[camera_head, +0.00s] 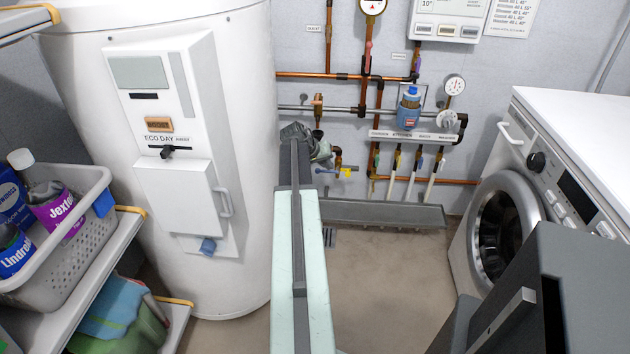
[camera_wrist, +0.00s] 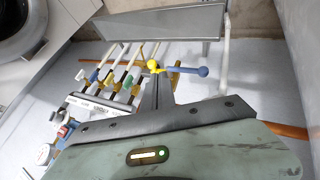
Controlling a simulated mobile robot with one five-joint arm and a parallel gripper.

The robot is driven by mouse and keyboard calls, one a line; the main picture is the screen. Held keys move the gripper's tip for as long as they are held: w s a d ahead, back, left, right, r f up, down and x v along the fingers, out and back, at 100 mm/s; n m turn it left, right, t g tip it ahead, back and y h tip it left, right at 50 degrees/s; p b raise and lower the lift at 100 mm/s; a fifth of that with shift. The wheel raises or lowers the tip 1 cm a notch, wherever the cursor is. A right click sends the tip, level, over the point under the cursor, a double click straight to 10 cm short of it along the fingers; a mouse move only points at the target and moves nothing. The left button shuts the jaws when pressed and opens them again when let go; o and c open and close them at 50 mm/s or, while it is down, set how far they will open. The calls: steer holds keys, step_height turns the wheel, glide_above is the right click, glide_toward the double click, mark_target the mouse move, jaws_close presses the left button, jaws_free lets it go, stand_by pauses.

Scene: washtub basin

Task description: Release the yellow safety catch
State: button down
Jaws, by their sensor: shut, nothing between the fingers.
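The small yellow safety catch (camera_wrist: 153,66) shows in the wrist view beside a blue lever (camera_wrist: 190,71) with a round end. My gripper (camera_wrist: 161,80) is shut and empty, with its tips close to the catch in the picture; I cannot tell whether they touch it. In the head view the yellow catch (camera_head: 346,172) sits low on the wall pipework, just right of my arm's far end. The blue lever (camera_head: 325,171) is left of it there. My arm hides part of the fitting in the head view, and the fingertips are not clear there.
A grey trough (camera_head: 385,213) runs along the wall below several valve pipes. A white boiler (camera_head: 235,120) stands left, and a washing machine (camera_head: 510,225) right. A shelf with a grey basket (camera_head: 75,265) is at the far left. The floor (camera_head: 385,285) is clear.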

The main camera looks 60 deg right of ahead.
steer(key=shift+d+f, duration=0.15)
steer(key=shift+d, duration=0.15)
steer(key=shift+w, duration=0.1)
steer(key=b+x, duration=0.7)
steer(key=x, duration=0.3)
steer(key=shift+w, duration=0.1)
